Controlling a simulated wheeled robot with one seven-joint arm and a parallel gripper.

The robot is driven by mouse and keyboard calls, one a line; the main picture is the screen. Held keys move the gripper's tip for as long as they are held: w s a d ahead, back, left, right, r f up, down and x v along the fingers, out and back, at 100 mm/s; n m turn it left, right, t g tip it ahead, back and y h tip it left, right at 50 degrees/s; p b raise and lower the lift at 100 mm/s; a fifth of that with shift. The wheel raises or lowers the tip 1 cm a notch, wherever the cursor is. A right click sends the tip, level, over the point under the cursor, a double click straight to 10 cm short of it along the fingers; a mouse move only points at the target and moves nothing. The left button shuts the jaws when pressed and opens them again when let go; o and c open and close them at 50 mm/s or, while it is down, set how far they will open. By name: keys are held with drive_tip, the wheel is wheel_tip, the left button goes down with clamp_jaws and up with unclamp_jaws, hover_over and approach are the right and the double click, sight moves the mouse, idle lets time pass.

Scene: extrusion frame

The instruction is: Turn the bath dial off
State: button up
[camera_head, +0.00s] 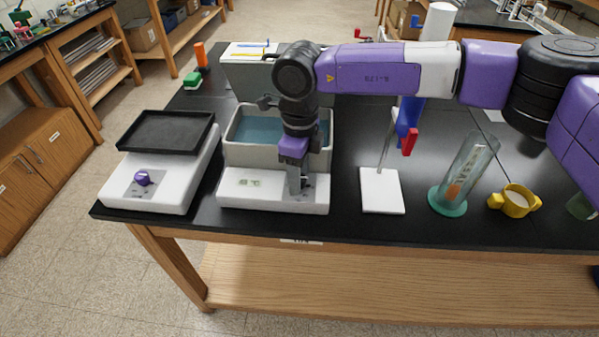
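The water bath is a grey-white box (234,150) with blue liquid in its open basin, standing near the table's front edge. Its low front panel (262,202) carries a small greenish display (249,183) at left. My gripper (297,190) points down at the right part of this panel, with its fingers at or very near the surface. The bath dial is not clearly visible; my gripper covers the place right of the display. I cannot tell whether the fingers touch or hold it, or how the dial is turned.
Left of the bath stands a white device (170,190) with a black tray (166,131) and a purple knob (142,178). To the right are a white-based stand (382,192), a tilted glass cylinder (470,165) and a yellow two-handled cup (515,201). My arm spans above them.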

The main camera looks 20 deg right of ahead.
drive_tip(key=shift+r+b, duration=0.6)
drive_tip(key=shift+r, duration=3.3)
